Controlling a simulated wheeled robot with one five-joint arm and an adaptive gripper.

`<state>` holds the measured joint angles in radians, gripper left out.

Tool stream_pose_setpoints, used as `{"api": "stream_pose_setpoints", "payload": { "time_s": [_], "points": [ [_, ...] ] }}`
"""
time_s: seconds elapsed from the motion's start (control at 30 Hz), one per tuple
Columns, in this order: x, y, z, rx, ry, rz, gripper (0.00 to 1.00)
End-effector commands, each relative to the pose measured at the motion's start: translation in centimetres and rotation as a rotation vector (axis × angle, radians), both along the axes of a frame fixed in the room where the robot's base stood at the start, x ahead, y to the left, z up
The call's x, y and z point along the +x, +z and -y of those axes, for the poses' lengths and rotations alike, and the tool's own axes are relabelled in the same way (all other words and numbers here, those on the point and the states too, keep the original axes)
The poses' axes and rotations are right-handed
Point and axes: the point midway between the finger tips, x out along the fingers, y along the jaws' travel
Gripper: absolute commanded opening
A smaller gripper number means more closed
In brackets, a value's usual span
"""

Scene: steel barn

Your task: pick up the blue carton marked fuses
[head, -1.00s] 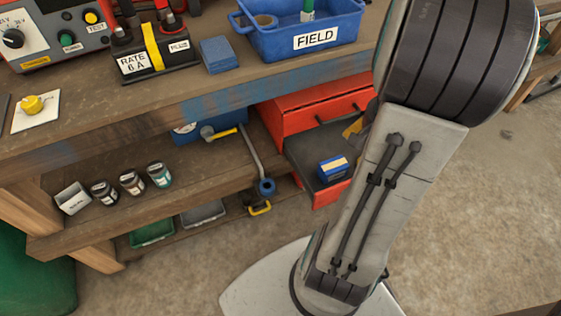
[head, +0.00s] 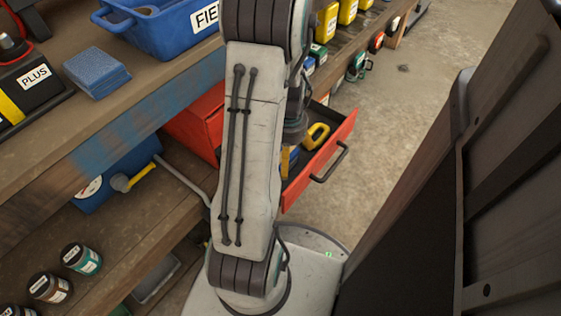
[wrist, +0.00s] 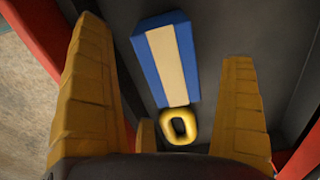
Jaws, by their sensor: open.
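The blue carton (wrist: 150,68) has a cream band along its top and lies on the dark floor of the open red drawer (head: 318,165). No marking is readable on it. My gripper (wrist: 163,45) is open above the drawer, one yellow finger on each side of the carton in the wrist view. The fingers appear apart from it, with a wider gap on the right. In the head view my arm hides most of the gripper and the carton.
A yellow ring-shaped thing (wrist: 178,126) lies at the carton's near end; touching is unclear. The drawer walls are close by. The workbench (head: 150,110) with a blue bin (head: 165,30) stands left. A dark panel (head: 440,190) stands right. Open floor (head: 400,110) lies beyond the drawer.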

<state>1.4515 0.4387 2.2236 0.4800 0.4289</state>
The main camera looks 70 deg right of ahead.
Motion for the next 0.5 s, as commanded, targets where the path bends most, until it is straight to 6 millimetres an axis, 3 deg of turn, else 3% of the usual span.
{"api": "stream_pose_setpoints", "payload": {
  "time_s": [0.5],
  "points": [
    [0.0,-5.0,0.2,0.0,0.002,0.0,0.99]
  ]
}}
